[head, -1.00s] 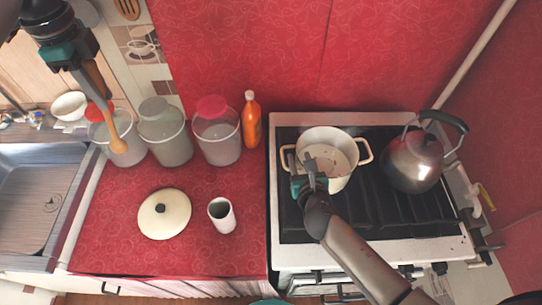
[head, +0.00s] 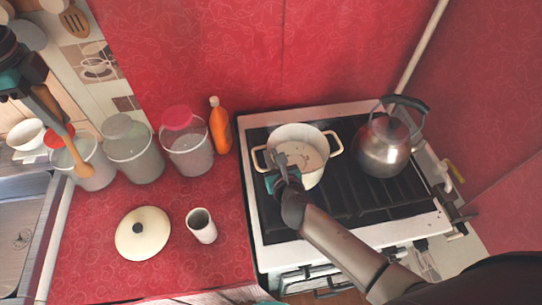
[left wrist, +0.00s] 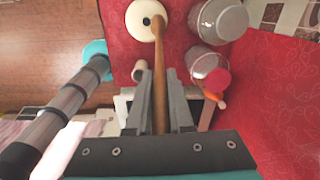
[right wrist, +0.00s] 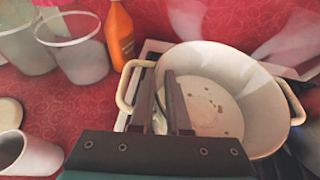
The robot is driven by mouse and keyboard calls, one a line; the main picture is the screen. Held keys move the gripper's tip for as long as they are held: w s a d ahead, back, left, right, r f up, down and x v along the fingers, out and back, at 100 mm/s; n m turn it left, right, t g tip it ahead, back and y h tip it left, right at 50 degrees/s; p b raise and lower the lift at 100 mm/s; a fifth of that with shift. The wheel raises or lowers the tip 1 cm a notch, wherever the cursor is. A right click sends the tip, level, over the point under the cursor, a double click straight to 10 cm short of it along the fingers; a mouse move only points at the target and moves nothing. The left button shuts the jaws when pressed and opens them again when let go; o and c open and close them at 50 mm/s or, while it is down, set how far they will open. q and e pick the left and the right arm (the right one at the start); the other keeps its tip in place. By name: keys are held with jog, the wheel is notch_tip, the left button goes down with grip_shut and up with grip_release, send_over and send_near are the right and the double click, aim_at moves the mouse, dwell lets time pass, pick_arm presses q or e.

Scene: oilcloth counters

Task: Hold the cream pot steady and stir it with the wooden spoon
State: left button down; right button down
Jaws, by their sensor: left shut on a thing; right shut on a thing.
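The cream pot (head: 313,179) stands upright on the stove and holds pale contents with brown bits. My right gripper (head: 282,178) is shut on its near-left rim, beside the left handle. In the right wrist view the fingers (right wrist: 175,88) meet the pot wall (right wrist: 262,128). My left gripper (head: 47,103) is shut on the handle of the wooden spoon (head: 70,145), far left of the pot. The spoon points down, its bowl in front of the leftmost jar in the head view. The spoon (left wrist: 160,62) also shows between the fingers in the left wrist view.
A metal kettle (head: 382,150) stands right of the pot. Several jars (head: 133,158) and an orange bottle (head: 219,128) line the back of the red counter. A cream lid (head: 143,245) and a white cup (head: 201,229) stand nearer. A sink (head: 18,235) is at left.

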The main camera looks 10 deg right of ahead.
dwell(1.4)
pick_arm(q)
jog(key=w+d+f+h, duration=0.1)
jog(key=w+d, duration=0.1)
jog(key=d, duration=0.9)
jog(key=w+d+f+h, duration=0.1)
jog(key=w+d+f, duration=0.1)
jog(key=d, duration=1)
jog(key=s+d+r+t+h, duration=0.1)
jog(key=s+d, duration=0.1)
jog(key=d, duration=0.9)
jog(key=s+d+r+h, duration=0.1)
jog(key=s+d+r, duration=0.15)
jog(key=d, duration=0.75)
notch_tip(320, 180, down, 17)
jog(key=shift+s+d+r, duration=0.15)
jog(key=shift+d, duration=0.15)
jog(key=shift+d, duration=0.1)
